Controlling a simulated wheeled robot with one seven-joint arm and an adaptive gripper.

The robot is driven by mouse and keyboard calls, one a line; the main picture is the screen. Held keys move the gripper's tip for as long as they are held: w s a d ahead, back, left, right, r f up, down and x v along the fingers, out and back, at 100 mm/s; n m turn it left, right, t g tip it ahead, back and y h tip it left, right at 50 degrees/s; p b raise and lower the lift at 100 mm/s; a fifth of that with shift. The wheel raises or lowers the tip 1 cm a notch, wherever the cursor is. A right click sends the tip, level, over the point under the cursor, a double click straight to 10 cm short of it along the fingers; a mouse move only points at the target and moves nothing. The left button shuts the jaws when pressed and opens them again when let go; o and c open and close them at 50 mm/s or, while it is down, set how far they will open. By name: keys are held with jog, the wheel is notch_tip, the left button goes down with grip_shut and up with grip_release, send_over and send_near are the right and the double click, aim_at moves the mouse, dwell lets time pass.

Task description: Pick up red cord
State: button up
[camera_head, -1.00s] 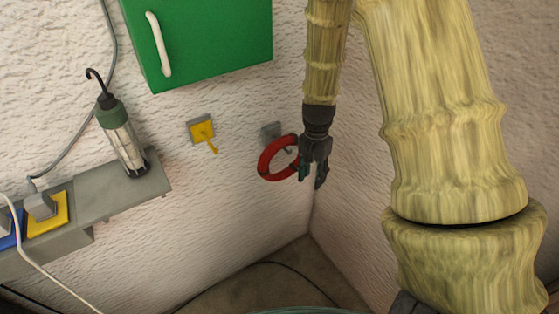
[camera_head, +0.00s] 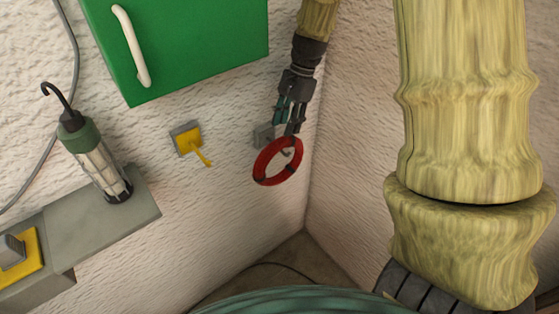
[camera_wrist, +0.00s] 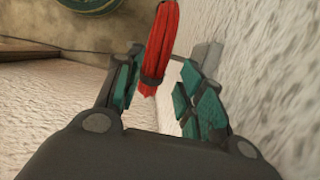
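The red cord (camera_head: 258,168) is coiled into a ring with dark ties. It hangs at a grey wall hook (camera_head: 263,137) near the corner. My gripper (camera_head: 285,129) is at the top of the ring, pointing down. In the wrist view the cord (camera_wrist: 159,45) stands between the two fingers of my gripper (camera_wrist: 160,78), closer to the left finger. A gap shows between the cord and the right finger, so the gripper is open. Whether the left finger touches the cord, I cannot tell.
A grey shelf (camera_head: 90,220) carries a work lamp (camera_head: 95,160). The side wall (camera_head: 350,150) is close on the right.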

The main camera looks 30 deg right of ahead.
aim_at(282, 138)
jog(key=shift+s+a+f, duration=0.15)
jog(key=shift+s+f, duration=0.05)
jog(key=shift+f, duration=0.1)
jog(key=shift+a+p+x, duration=0.15)
jog(key=shift+p+x, duration=0.1)
jog(key=shift+x, duration=0.95)
jog(key=shift+a+p+x, duration=0.15)
jog(key=shift+p+x, duration=0.1)
jog(key=shift+x, duration=1)
jog(key=shift+s+r, duration=0.1)
jog(key=shift+s, duration=0.05)
grip_shut()
